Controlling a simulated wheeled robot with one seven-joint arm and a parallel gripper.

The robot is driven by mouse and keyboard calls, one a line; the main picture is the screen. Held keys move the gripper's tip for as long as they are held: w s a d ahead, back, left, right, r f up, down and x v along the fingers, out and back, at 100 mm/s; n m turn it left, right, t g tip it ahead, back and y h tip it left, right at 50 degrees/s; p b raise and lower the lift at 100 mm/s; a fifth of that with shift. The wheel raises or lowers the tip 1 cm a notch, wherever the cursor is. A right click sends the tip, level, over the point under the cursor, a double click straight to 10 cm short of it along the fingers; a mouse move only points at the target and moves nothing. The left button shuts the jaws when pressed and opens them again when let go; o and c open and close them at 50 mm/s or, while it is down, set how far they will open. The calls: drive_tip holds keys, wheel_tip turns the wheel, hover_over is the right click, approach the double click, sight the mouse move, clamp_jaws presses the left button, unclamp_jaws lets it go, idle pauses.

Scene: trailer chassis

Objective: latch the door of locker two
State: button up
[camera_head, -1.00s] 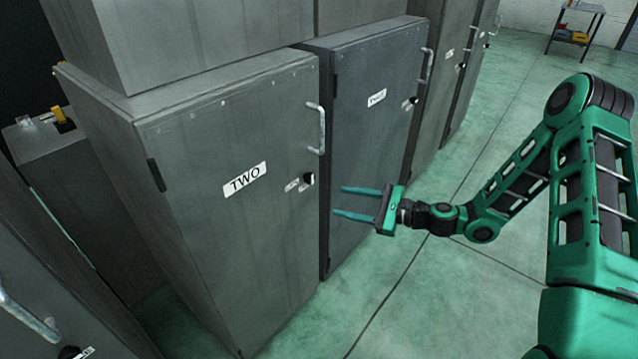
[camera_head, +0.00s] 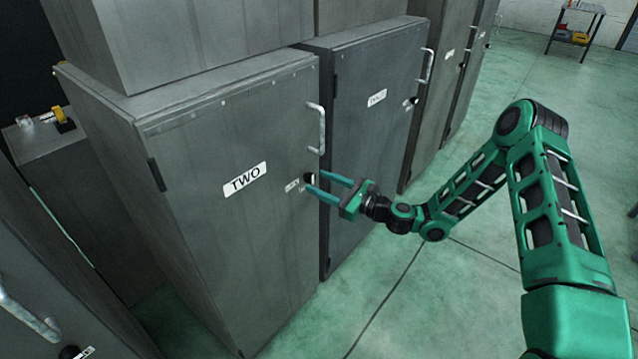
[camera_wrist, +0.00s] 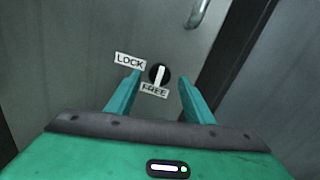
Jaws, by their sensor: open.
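Locker two's grey door (camera_head: 230,240) bears a white "TWO" label (camera_head: 245,179) and looks shut, with a metal pull handle (camera_head: 320,128) at its upper right. A round black latch knob (camera_head: 309,178) sits below the handle. In the wrist view the knob (camera_wrist: 158,74) has a pale bar standing nearly upright, slightly tilted, between a "LOCK" label (camera_wrist: 130,61) at upper left and a "FREE" label (camera_wrist: 154,90) just below. My gripper (camera_head: 322,185) is open, its teal fingers reaching toward the knob. In the wrist view the knob shows between the fingertips (camera_wrist: 160,78); contact cannot be told.
A neighbouring grey locker (camera_head: 370,150) with its own handle stands right of locker two. Another locker (camera_head: 50,290) is at the lower left. Green floor (camera_head: 440,290) is open to the right. A small cart (camera_head: 575,25) stands far back.

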drive_tip(key=shift+x, duration=0.9)
